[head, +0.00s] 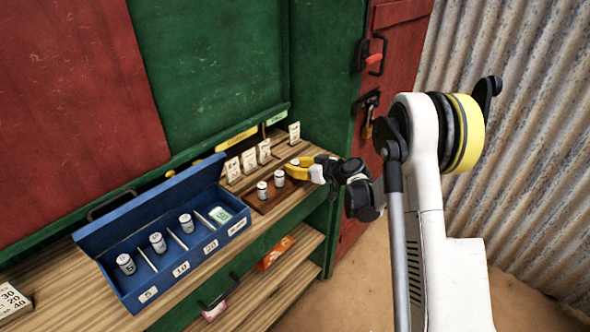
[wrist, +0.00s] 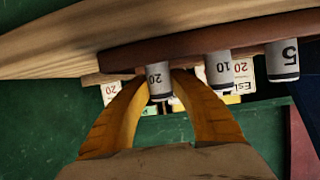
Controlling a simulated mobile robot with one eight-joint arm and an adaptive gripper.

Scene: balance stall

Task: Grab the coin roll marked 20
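The coin roll marked 20 (wrist: 159,86) is white with a dark end band. It stands upright on a brown wooden tray (wrist: 130,57), upside down in the wrist view. My gripper (wrist: 160,76) has its yellow fingers on either side of this roll, with the tips drawn in to about its width. In the head view my gripper (head: 297,170) is at the tray's far right end, around the roll. The roll marked 10 (wrist: 217,70) and the roll marked 5 (wrist: 283,62) stand beside it on the tray, apart from the fingers.
A blue box (head: 110,225) with labelled compartments holds more white rolls (head: 158,242) and a pale card-like item (head: 220,215). Small price cards (head: 249,160) stand behind the tray. A red door (head: 390,90) with a handle is behind my arm. Lower shelves hold an orange packet (head: 275,253).

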